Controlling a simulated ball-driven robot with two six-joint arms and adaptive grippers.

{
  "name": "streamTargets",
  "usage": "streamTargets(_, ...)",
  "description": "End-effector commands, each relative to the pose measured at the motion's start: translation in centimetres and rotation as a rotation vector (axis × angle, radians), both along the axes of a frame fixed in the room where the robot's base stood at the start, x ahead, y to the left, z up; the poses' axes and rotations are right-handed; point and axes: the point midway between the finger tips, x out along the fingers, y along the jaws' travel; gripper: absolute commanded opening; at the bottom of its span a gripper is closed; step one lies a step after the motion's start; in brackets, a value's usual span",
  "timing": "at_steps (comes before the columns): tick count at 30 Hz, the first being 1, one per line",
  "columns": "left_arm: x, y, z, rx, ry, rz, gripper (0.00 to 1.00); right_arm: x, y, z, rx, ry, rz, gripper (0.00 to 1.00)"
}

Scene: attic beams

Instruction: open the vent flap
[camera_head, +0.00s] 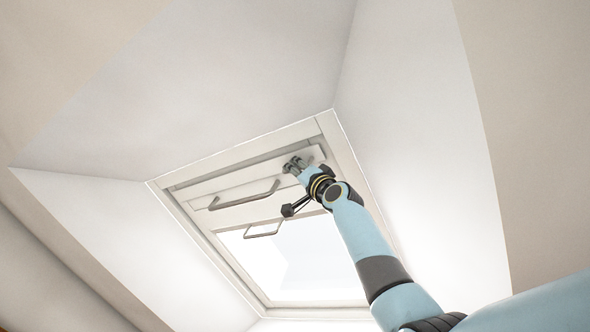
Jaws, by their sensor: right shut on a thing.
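The vent flap (232,186) is a long white bar with a grey wire handle (245,196), set across the top of a skylight window in a white frame (333,135). My right gripper (293,163) reaches up from the lower right to the right part of the flap. It is shut on the flap near its right end; the fingers are small, and the exact contact is hard to make out. A dark gap shows along the flap's upper edge. My left gripper is not in view.
Below the flap is a second, smaller wire handle (262,234) at the top of the bright window pane (300,262). Sloping white reveal walls (420,150) surround the window on the sides and above. The space left of my arm is free.

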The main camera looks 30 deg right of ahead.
Motion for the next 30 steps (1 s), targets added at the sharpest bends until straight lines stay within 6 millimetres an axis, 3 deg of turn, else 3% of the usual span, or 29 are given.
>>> streamTargets(17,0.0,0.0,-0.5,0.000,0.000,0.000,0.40,-0.1,0.5,-0.3,0.074,0.035,-0.002,0.00)
streamTargets(30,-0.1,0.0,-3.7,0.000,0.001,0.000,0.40,-0.6,1.7,-0.4,0.318,0.134,0.000,0.00)
